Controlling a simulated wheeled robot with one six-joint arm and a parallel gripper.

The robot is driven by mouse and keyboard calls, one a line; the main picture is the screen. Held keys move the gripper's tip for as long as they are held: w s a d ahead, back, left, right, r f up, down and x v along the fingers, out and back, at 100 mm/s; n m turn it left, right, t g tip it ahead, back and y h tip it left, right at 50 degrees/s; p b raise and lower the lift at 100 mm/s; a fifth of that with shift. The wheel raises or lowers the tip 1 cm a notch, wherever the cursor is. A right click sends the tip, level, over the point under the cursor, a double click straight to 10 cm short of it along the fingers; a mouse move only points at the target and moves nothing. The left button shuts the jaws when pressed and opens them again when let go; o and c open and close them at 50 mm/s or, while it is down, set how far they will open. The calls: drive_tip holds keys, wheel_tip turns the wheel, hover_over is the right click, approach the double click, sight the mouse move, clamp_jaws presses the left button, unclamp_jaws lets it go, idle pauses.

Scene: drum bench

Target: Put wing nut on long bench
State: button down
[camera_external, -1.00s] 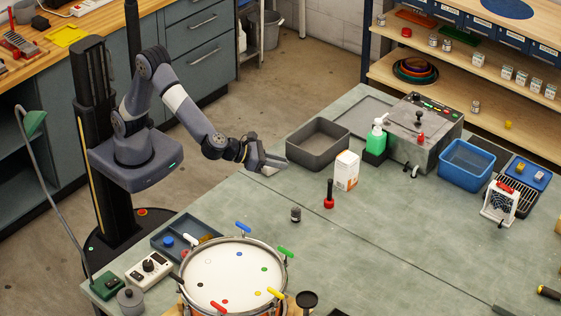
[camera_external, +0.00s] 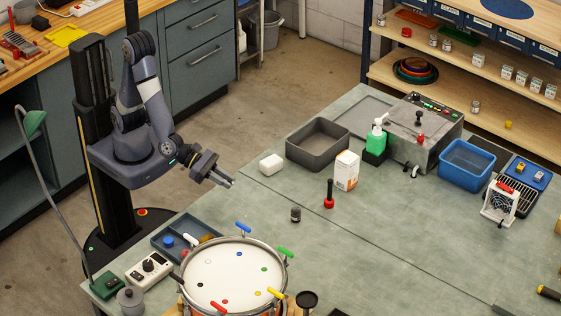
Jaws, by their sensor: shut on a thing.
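My gripper (camera_external: 231,183) is in the external view, reaching out from my arm over the near left edge of the grey-green bench (camera_external: 390,240), left of the white block. Its fingers are close together on something too small to make out. I cannot make out the wing nut itself, in the fingers or elsewhere. The grey-green bench is a large table across the middle and right. A wood-topped bench (camera_external: 100,22) with drawers stands at the upper left; I cannot tell which is the long bench.
The bench's middle right is clear.

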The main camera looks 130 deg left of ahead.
drive_tip(key=w+a+r+n+g+y+b, duration=0.2)
drive_tip(key=w+a+r+n+g+y, duration=0.45)
drive_tip(key=w+a, duration=0.7)
drive_tip(key=n+g+y+b, duration=0.3)
drive_tip(key=n+g, duration=0.6)
drive_tip(key=n, duration=0.1)
hover_over(306, 186)
wheel_tip(306, 186, down, 4)
drive_tip(key=shift+a+f+n, duration=0.1)
drive_tip(key=shift+f+n, duration=0.05)
drive_tip(key=shift+n, duration=0.2)
drive_tip(key=shift+h, duration=0.25)
wheel_tip(306, 186, down, 10)
drive_tip(key=shift+r+p, duration=0.2)
drive_tip(key=shift+p, duration=0.15)
drive_tip(key=shift+f, duration=0.25)
drive_tip(key=c, duration=1.3)
unclamp_jaws()
